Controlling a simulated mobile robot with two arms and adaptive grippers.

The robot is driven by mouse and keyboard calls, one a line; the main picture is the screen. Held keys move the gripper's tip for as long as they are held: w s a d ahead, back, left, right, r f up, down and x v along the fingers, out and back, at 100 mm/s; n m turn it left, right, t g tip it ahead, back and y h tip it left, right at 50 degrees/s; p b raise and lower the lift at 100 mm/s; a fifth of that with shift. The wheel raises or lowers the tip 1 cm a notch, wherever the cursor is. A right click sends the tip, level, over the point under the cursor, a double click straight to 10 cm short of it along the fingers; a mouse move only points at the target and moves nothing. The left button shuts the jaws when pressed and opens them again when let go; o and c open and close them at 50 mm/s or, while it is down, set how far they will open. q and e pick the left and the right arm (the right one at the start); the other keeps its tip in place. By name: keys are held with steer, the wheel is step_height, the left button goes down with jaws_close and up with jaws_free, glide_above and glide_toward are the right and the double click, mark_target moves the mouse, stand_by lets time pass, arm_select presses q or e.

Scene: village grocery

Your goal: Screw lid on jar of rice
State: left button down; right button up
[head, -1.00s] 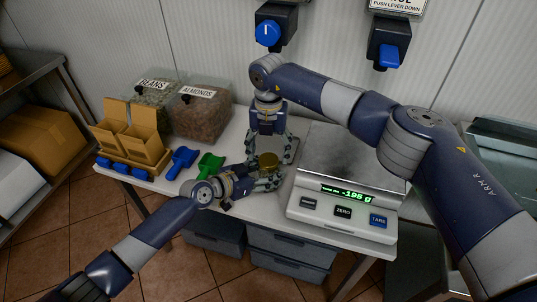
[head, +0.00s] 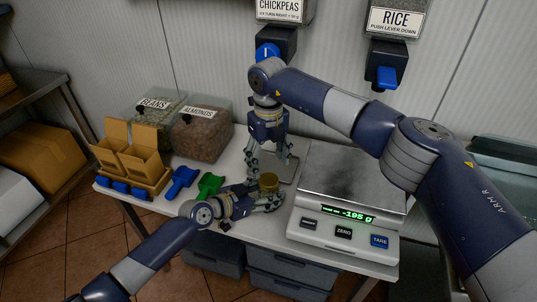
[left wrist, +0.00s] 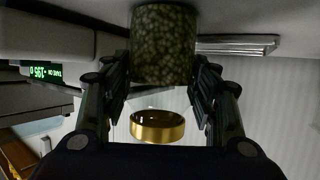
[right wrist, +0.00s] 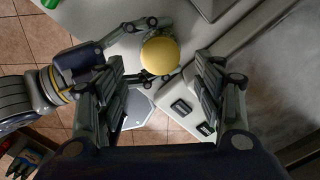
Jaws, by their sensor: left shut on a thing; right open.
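The jar (left wrist: 164,45) is clear glass with dark, speckled contents, and it shows inverted in the left wrist view. My left gripper (head: 266,200) is shut around its side at the table's front edge. A gold lid (head: 268,180) is at the jar's top, seen from below in the left wrist view (left wrist: 157,127) and from above in the right wrist view (right wrist: 160,56). I cannot tell whether it is threaded on. My right gripper (right wrist: 159,62) is open and empty, pointing down above the lid, its fingers apart on either side.
A scale (head: 343,229) reading -195 g stands close on the right. Dispensers (head: 386,62) hang on the wall.

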mark_target(269, 179)
steer(key=n, duration=0.3)
steer(key=shift+r+n, duration=0.4)
steer(key=n, duration=0.2)
steer(key=r+n, duration=0.1)
steer(key=n, duration=0.1)
steer(key=shift+f, duration=4.05)
steer(key=c, duration=1.1)
steer(key=o, duration=1.2)
steer(key=shift+o, duration=0.2)
